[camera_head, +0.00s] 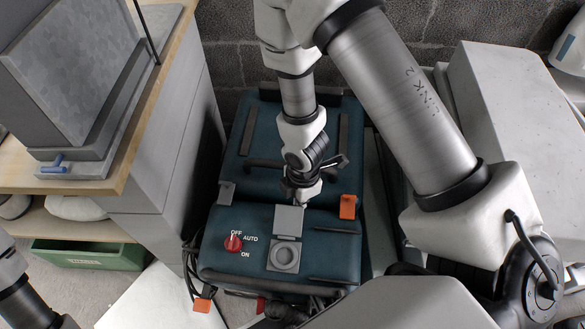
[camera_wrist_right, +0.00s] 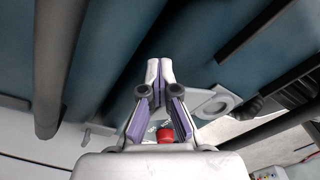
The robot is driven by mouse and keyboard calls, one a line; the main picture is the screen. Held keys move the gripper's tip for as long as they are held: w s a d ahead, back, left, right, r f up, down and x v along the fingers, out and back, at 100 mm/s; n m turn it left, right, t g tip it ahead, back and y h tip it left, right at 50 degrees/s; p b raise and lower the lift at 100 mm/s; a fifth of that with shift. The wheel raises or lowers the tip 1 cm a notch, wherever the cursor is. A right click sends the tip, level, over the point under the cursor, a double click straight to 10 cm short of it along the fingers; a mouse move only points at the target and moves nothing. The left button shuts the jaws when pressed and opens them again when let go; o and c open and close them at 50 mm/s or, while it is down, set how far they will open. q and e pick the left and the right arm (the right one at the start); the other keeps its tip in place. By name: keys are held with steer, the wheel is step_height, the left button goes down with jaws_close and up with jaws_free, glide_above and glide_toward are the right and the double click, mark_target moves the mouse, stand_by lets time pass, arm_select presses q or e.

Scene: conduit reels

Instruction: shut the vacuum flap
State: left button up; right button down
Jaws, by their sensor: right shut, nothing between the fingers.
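The teal vacuum (camera_head: 225,272) stands on the floor in the middle of the head view. On its top is a grey plate with a round port (camera_head: 285,257). The square grey flap (camera_head: 289,219) stands open at the port's far edge, leaving the port uncovered. My right gripper (camera_head: 300,193) is shut and empty, pointing down just behind the flap; I cannot tell whether it touches. In the right wrist view the shut fingers (camera_wrist_right: 160,72) show, with the port (camera_wrist_right: 217,102) to their right. The flap is not clear there. My left gripper is out of view.
A red knob (camera_head: 233,242) marked OFF, AUTO and ON is left of the port. An orange latch (camera_head: 347,207) is to the right. A wooden bench (camera_head: 135,150) stands close at left, a pale grey block (camera_head: 515,110) at right, and a block wall (camera_head: 235,65) behind.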

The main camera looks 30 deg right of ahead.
steer(key=shift+s+f+g, duration=0.15)
steer(key=shift+s, duration=0.4)
steer(key=shift+s+f+g, duration=0.15)
steer(key=shift+s, duration=0.35)
step_height(320, 180, up, 10)
steer(key=w+p, duration=0.2)
steer(key=p, duration=0.5)
steer(key=shift+d+f, duration=0.25)
steer(key=shift+d, duration=0.2)
